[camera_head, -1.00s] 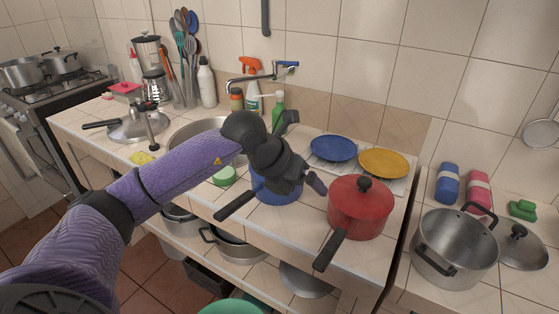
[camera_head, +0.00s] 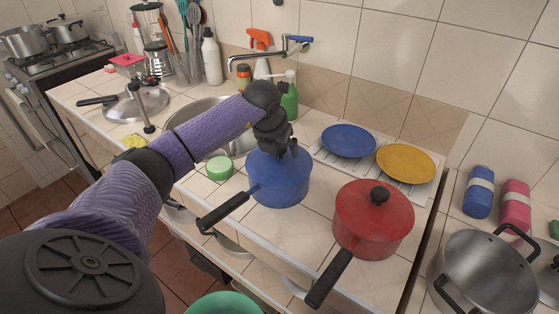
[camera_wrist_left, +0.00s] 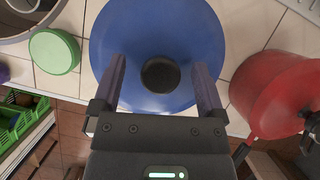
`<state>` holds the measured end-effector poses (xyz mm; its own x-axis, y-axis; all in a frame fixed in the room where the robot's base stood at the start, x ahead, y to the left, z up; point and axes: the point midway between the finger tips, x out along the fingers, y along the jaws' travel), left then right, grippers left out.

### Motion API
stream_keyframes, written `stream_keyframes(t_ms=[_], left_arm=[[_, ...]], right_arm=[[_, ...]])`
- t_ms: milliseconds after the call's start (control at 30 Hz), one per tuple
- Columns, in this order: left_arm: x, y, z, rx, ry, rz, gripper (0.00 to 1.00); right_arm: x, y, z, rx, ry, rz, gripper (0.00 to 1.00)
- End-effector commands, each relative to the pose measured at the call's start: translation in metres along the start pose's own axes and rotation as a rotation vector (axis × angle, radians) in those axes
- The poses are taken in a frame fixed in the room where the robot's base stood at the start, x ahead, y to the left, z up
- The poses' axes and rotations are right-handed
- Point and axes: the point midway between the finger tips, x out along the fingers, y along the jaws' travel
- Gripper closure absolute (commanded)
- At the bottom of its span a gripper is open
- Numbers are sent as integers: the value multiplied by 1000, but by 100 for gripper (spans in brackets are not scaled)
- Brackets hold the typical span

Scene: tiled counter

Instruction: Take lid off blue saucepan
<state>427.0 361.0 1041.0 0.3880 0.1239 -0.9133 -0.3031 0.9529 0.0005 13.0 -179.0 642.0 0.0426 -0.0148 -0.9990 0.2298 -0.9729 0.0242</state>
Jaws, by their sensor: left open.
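The blue saucepan (camera_head: 285,190) stands on the tiled counter with its black handle pointing to the lower left. Its blue lid (camera_wrist_left: 160,28) is on it, with a round black knob (camera_wrist_left: 160,75) in the middle. My left gripper (camera_head: 282,155) is at the top of the saucepan, and its arm comes in from the left. In the left wrist view my left gripper (camera_wrist_left: 160,80) is open, with one finger on each side of the knob and a gap to it on both sides. In the head view the gripper hides the knob. My right gripper is not in view.
A red lidded saucepan (camera_head: 372,220) stands close on the right. A green round item (camera_head: 219,168) is at the left, beside the sink (camera_head: 190,125). Blue (camera_head: 348,141) and yellow (camera_head: 405,163) plates lie behind on a rack. A steel pot (camera_head: 485,270) is at the far right.

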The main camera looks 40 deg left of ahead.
Motion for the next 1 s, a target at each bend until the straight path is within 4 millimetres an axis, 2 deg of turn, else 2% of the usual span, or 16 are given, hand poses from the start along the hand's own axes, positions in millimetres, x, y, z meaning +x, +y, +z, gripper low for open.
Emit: stream_keyframes(t_ms=[233,667,900,1000], left_arm=[[4,0,0,0,-1,0,8],[4,0,0,0,-1,-1,99],[3,0,0,0,-1,-1,100],[-7,0,6,1,-4,-1,100]], right_arm=[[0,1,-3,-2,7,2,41],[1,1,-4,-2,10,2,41],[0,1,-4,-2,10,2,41],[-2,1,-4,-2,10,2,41]])
